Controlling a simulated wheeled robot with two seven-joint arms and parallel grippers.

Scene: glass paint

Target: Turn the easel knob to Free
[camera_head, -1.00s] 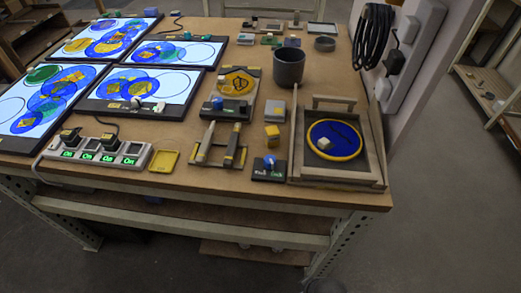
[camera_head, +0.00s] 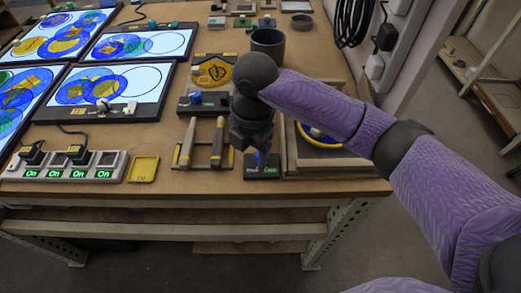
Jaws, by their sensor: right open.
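A small black box (camera_head: 263,173) with a blue knob (camera_head: 258,157) on top stands near the front edge of the table, just left of the wooden easel frame (camera_head: 330,172). Its green and white labels are too small to read, and I cannot tell where the knob points. My right arm comes in from the right with its black gripper (camera_head: 249,146) pointing down, above and slightly behind the knob in the picture. The gripper is open and empty; whether it touches the knob I cannot tell. My left gripper is out of view.
Two upright tools in a stand (camera_head: 203,147) are just left of the knob box. A grey cup (camera_head: 268,42) stands behind my gripper. A power strip (camera_head: 66,166), a yellow tray (camera_head: 144,169) and lit panels (camera_head: 112,88) fill the left side.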

